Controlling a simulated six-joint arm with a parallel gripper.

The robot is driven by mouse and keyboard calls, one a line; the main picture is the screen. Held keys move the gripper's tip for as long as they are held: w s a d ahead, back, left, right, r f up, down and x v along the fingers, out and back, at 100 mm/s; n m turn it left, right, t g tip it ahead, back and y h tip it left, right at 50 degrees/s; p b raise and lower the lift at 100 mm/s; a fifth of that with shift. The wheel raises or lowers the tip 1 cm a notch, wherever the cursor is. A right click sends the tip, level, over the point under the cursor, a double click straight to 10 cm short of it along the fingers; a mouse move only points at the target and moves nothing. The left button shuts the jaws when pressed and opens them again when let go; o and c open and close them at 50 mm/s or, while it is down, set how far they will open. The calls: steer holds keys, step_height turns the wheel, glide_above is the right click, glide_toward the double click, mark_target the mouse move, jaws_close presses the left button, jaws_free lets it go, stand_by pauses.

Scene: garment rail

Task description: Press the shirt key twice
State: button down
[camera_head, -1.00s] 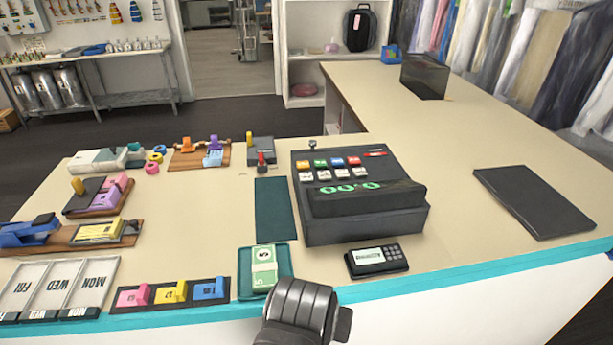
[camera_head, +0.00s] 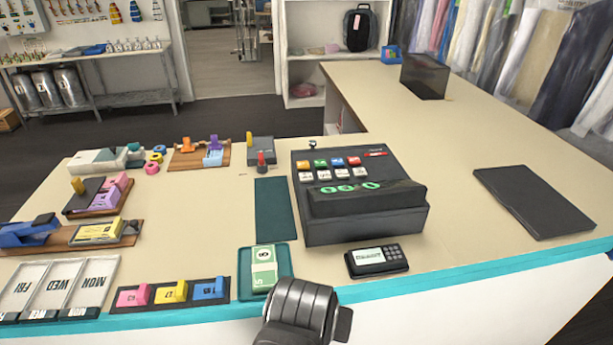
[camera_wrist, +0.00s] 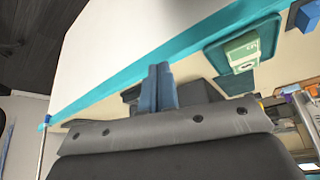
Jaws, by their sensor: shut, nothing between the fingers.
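The dark cash register (camera_head: 365,225) stands on the counter in the head view. Its sloped top has a row of coloured keys (camera_head: 329,163), with a row of white keys (camera_head: 334,175) in front of them. The key labels are too small to read, so I cannot tell which is the shirt key. A green display (camera_head: 352,187) is lit near the keys. My gripper (camera_wrist: 160,70) shows in the wrist view with its blue-grey fingers together and empty, apart from the keys. In the head view only part of my arm shows at the counter's front edge.
A card terminal (camera_head: 377,260) lies in front of the register. A green tray (camera_head: 284,279) with banknotes (camera_head: 264,268) is to its left, near a dark green mat (camera_head: 275,209). A black flat pad (camera_head: 532,202) lies right.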

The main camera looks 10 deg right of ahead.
stand_by(0.4)
step_height(320, 180, up, 14)
steer(key=m+t+y, duration=0.3)
steer(key=t, duration=0.1)
glide_above(307, 178)
steer(key=shift+f, duration=0.15)
steer(key=shift+f, duration=4.3)
steer(key=shift+f, duration=0.1)
steer(key=shift+f, duration=0.35)
